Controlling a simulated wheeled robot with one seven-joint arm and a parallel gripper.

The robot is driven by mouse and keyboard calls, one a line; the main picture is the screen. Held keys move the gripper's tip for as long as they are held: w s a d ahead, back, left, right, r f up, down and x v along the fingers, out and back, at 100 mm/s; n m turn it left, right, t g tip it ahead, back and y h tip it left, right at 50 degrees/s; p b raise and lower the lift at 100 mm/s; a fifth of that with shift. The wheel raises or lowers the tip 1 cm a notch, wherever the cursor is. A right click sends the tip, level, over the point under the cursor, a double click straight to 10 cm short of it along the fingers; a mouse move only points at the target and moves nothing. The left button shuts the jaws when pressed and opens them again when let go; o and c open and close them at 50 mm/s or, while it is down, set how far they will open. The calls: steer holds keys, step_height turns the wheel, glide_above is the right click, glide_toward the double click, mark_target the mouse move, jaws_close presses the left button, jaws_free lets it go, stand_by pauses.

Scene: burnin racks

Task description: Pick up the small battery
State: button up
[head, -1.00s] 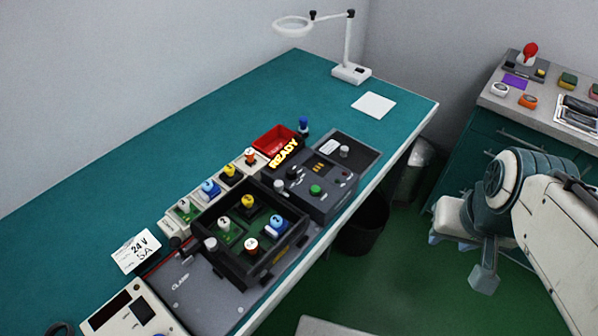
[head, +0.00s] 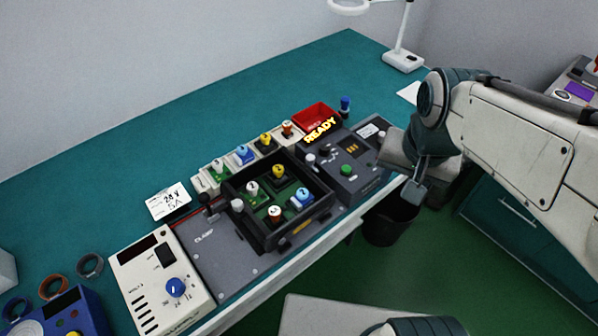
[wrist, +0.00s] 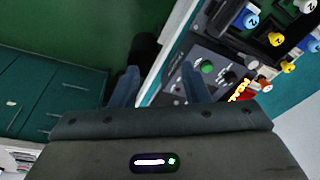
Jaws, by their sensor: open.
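I cannot tell any object apart as the small battery in these views. My gripper (head: 415,188) is in the head view at the right, near the bench's front edge and beside the dark READY unit (head: 345,160). In the wrist view my gripper (wrist: 158,88) is open, its two fingers apart with nothing between them. A black tray (head: 262,240) holds several small blocks with numbered yellow, white, blue and orange-brown knobs. A similar row of blocks, including a blue one (head: 244,154), stands behind it.
The teal bench (head: 130,168) has free room at the back left. A cream power supply (head: 150,295) and a blue meter (head: 65,318) are at front left. A black waste bin (head: 388,228) stands on the floor.

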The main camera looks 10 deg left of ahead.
steer(key=w+a+m+g, duration=0.1)
steer(key=w+a+m, duration=0.15)
steer(key=a, duration=0.45)
steer(key=m+g, duration=0.1)
steer(key=m, duration=0.3)
glide_above(302, 192)
step_height(302, 192, down, 2)
steer(key=f, duration=0.1)
steer(key=shift+n, duration=0.25)
steer(key=f, duration=0.7)
steer(key=shift+s+d+f, duration=0.1)
steer(key=shift+s+f, duration=0.1)
steer(key=shift+f, duration=0.1)
steer(key=f, duration=0.5)
steer(key=shift+w, duration=0.2)
steer(key=c, duration=0.8)
